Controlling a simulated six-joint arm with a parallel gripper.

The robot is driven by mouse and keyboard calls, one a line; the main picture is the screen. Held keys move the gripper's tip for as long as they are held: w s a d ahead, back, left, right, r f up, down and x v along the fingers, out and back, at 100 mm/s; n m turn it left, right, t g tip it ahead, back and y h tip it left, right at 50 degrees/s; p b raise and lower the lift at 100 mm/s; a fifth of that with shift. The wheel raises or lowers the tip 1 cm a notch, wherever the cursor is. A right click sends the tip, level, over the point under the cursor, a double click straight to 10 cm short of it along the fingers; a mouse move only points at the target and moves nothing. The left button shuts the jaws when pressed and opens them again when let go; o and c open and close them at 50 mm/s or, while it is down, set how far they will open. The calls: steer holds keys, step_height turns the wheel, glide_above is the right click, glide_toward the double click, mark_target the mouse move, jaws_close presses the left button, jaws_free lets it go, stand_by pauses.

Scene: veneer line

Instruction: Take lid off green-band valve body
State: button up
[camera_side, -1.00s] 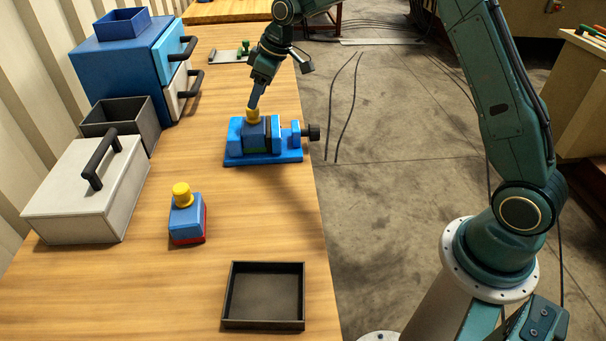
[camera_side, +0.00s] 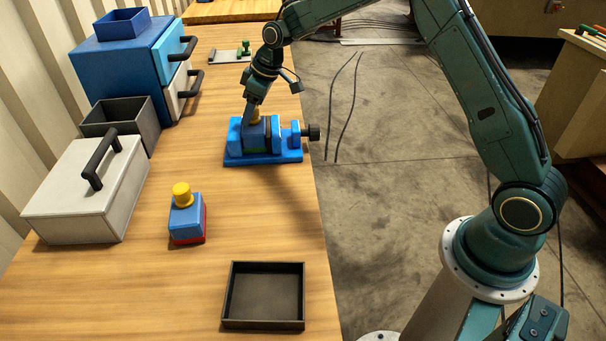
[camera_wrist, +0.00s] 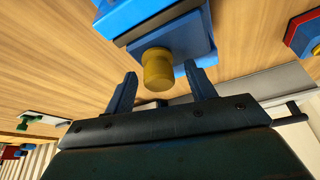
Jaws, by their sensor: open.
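The green-band valve body (camera_side: 256,143) sits upright in a blue vise (camera_side: 236,155), its green band partly hidden low between the jaws. Its lid carries a yellow knob (camera_side: 256,114), also seen in the wrist view (camera_wrist: 157,72). My gripper (camera_side: 250,113) is at the lid from above, tilted. In the wrist view my gripper (camera_wrist: 160,74) is open, with one finger on each side of the knob and gaps on both sides. A second blue valve body (camera_side: 188,222), with a red band and a yellow knob, stands nearer on the table.
An empty dark tray (camera_side: 225,296) lies at the front. A pale box (camera_side: 75,195) with a black handle, a dark open bin (camera_side: 120,115) and a blue drawer cabinet (camera_side: 110,75) line the left. The vise screw handle (camera_side: 314,132) juts toward the table's right edge.

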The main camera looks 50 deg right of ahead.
steer(key=shift+c, duration=0.4)
steer(key=c, duration=0.9)
steer(key=shift+r, duration=0.15)
step_height(320, 180, up, 20)
steer(key=shift+f, duration=0.15)
stand_by(0.6)
